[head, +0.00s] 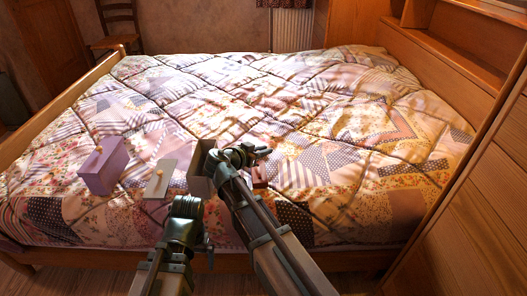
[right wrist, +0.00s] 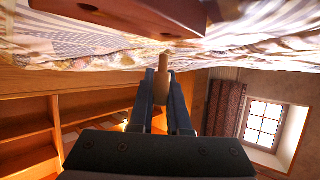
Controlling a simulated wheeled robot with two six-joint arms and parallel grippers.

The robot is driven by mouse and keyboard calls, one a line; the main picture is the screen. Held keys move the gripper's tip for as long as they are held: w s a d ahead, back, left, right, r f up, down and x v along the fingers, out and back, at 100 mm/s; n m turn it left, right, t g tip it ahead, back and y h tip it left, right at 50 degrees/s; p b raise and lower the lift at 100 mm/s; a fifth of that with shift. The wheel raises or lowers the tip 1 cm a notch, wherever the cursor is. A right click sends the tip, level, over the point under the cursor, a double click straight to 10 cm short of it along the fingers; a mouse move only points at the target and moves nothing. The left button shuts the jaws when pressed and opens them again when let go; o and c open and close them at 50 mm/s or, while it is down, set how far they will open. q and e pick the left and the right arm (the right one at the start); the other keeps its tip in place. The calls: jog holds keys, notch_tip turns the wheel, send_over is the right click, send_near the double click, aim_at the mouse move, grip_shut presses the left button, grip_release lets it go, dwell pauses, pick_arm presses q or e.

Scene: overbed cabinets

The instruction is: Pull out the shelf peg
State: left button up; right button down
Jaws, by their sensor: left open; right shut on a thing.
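My right gripper (head: 264,152) is above the quilt near the middle of the head view. In the right wrist view its fingers (right wrist: 162,88) are shut on a short tan wooden peg (right wrist: 164,61), whose end sticks out past the fingertips. A reddish-brown wooden block (right wrist: 135,14) lies on the quilt beyond the peg; part of it also shows beside my right arm in the head view (head: 260,178). I cannot tell whether the peg touches anything there. My left gripper (head: 190,206) is low at the bed's near edge, open, with nothing seen in it.
A purple box (head: 104,168) with a small wooden knob stands at left on the quilted bed (head: 330,110). A grey panel (head: 158,182) with a knob and an open grey box (head: 201,174) lie nearby. Wooden cabinets (head: 480,190) stand at right. The far quilt is clear.

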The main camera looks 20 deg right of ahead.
notch_tip(320, 180, up, 7)
jog(key=p, duration=0.5)
jog(key=shift+p, duration=0.4)
